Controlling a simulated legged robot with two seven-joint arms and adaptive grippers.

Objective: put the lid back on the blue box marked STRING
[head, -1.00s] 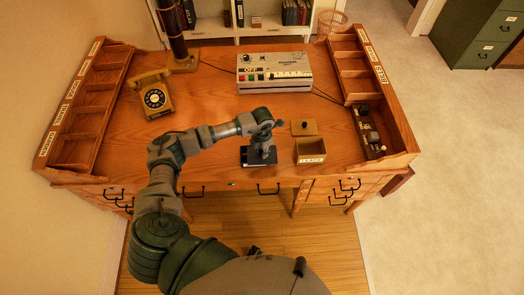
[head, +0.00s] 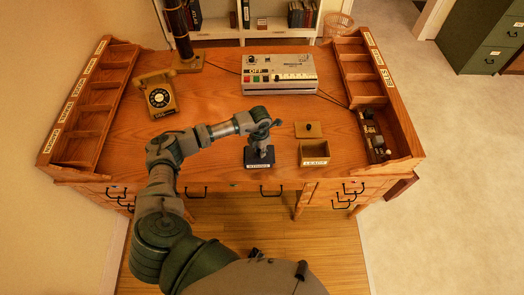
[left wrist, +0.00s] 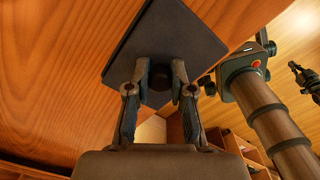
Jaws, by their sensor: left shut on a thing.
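The dark blue box (head: 258,166) stands near the desk's front edge, its pale label facing forward; the lettering is too small to read surely. My left gripper (head: 260,150) is directly above it, pointing down. In the left wrist view my left gripper (left wrist: 159,88) is shut on the knob of a dark square lid (left wrist: 168,35). The lid hides the box in that view, and I cannot tell whether it is seated or just above the rim. My right gripper is not in view.
An open tan box (head: 314,161) stands just right of the blue box, its knobbed lid (head: 308,130) behind it. A yellow telephone (head: 158,97) and a grey machine (head: 279,74) stand farther back. Compartment racks line both sides; the middle left desk is clear.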

